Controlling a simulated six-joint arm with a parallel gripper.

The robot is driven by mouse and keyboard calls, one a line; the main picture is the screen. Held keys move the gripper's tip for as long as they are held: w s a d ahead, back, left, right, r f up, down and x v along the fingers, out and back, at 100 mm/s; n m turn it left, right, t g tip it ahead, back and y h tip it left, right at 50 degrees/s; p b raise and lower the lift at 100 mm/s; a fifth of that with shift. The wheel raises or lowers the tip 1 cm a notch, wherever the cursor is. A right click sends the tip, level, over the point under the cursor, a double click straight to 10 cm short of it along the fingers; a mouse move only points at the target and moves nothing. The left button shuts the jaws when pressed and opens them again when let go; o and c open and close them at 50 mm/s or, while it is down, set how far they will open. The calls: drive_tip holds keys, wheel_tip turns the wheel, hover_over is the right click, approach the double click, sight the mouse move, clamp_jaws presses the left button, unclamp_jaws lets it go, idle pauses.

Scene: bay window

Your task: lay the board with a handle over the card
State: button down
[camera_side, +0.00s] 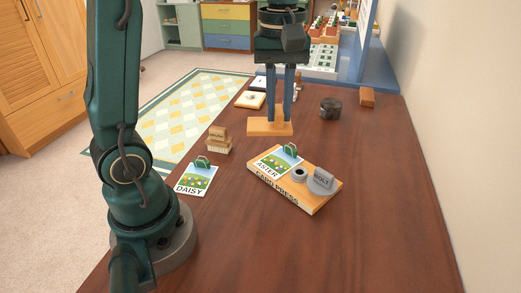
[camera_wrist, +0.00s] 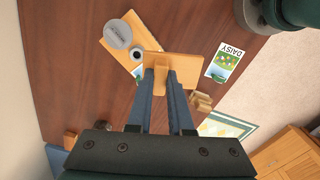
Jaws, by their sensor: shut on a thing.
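My gripper (camera_side: 278,116) is shut on the upright handle of a small flat wooden board (camera_side: 262,128), with the board level below the fingers. In the wrist view the board (camera_wrist: 185,61) hangs at the fingertips, its handle (camera_wrist: 160,76) between them. In the side view it is behind the card press (camera_side: 310,203); its exact height above the table is unclear. The ASTER card (camera_side: 268,165) lies on the press with a small green clip-like piece (camera_side: 291,149) on it. The board partly hides this card in the wrist view. The DAISY card (camera_side: 190,187) lies on the table at left.
A grey round weight (camera_side: 321,183) and a dark ring (camera_side: 299,174) sit on the press. A wooden brush-like block (camera_side: 218,142) stands behind the DAISY card. A dark round object (camera_side: 330,107) and a wooden block (camera_side: 367,97) stand farther back. The table's right side is clear.

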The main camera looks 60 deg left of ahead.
drive_tip(key=n, duration=0.4)
drive_tip(key=shift+w+a+r, duration=0.15)
drive_tip(key=shift+w+a, duration=0.1)
drive_tip(key=shift+a, duration=0.05)
drive_tip(key=n, duration=0.4)
drive_tip(key=shift+w+a+r, duration=0.1)
drive_tip(key=shift+w+a, duration=0.2)
drive_tip(key=w+a+n, duration=0.3)
drive_tip(key=a+n, duration=0.3)
drive_tip(key=n, duration=1.2)
drive_tip(key=shift+a+f+n, duration=0.15)
drive_tip(key=shift+f+n, duration=0.15)
drive_tip(key=shift+f, duration=0.1)
drive_tip(key=shift+f, duration=6.35)
drive_tip(key=shift+f, duration=0.55)
